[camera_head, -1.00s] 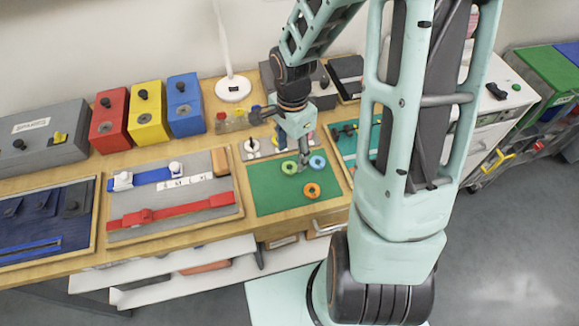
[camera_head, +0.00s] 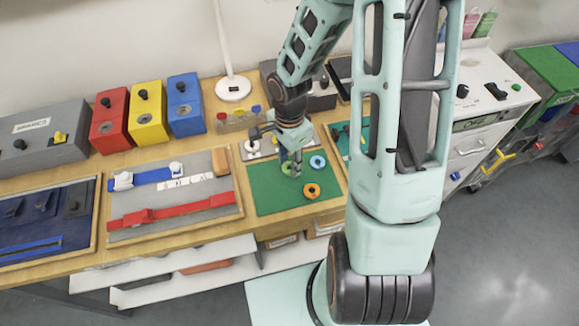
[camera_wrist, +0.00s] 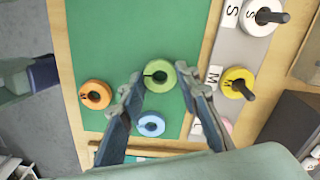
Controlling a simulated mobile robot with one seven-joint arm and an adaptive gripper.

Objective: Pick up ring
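Three loose rings lie on the green mat (camera_head: 265,192). The green ring (camera_head: 286,168) is partly hidden by my gripper (camera_head: 292,167) in the head view. The orange ring (camera_head: 311,196) lies nearer the mat's front, and the blue ring (camera_head: 318,163) lies to the right. In the wrist view, my gripper (camera_wrist: 160,74) is open, with its fingertips on either side of the green ring (camera_wrist: 160,88). I cannot tell how high the tips are above the mat. The orange ring (camera_wrist: 95,102) is left of the fingers, and the blue ring (camera_wrist: 150,132) shows between them.
A grey board (camera_wrist: 245,50) beside the mat carries a white ring (camera_wrist: 256,18) and a yellow ring (camera_wrist: 231,92) on pegs. Red, yellow and blue boxes (camera_head: 109,121) stand at the back left. A tool board (camera_head: 125,215) lies left of the mat.

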